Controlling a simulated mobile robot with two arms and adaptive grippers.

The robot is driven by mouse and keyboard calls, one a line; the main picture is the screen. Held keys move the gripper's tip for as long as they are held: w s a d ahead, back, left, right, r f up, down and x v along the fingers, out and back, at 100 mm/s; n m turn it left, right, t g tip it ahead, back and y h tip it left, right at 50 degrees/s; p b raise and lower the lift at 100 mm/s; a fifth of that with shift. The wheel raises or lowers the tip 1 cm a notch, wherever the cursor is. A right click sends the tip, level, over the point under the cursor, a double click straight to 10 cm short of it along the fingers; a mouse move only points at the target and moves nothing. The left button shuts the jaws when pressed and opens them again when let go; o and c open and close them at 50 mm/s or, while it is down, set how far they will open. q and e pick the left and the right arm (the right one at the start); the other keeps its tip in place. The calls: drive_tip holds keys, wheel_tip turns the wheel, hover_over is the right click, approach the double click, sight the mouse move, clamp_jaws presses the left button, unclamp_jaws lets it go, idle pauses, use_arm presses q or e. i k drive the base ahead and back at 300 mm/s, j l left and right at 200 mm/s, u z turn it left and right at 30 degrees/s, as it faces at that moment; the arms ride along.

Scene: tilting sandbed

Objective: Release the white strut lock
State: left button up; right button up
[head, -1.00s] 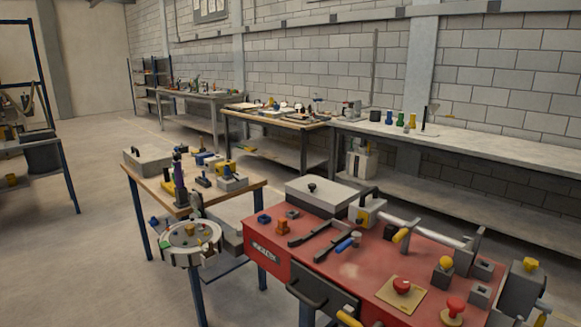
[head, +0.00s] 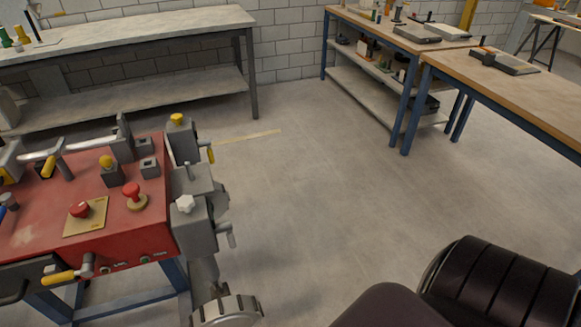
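A white star-shaped knob (head: 185,203) sits on a grey metal housing (head: 198,225) at the right end of the red workbench (head: 40,225) in the head view. It is the only white knob I see there; I cannot tell whether it is the strut lock, or whether it is locked. Neither of my grippers is in view. Dark rounded parts, possibly of my own arm, fill the bottom right corner, well apart from the knob.
The red bench carries red mushroom buttons (head: 80,210), a yellow knob (head: 106,162) and a yellow-handled lever (head: 62,276). A round grey part (head: 228,307) stands low beside it. Wooden-topped benches (head: 505,85) stand at the upper right. The middle floor is clear.

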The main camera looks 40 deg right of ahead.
sight(230, 236)
drive_tip(key=l+z, duration=0.1)
drive_tip(key=z, duration=0.6)
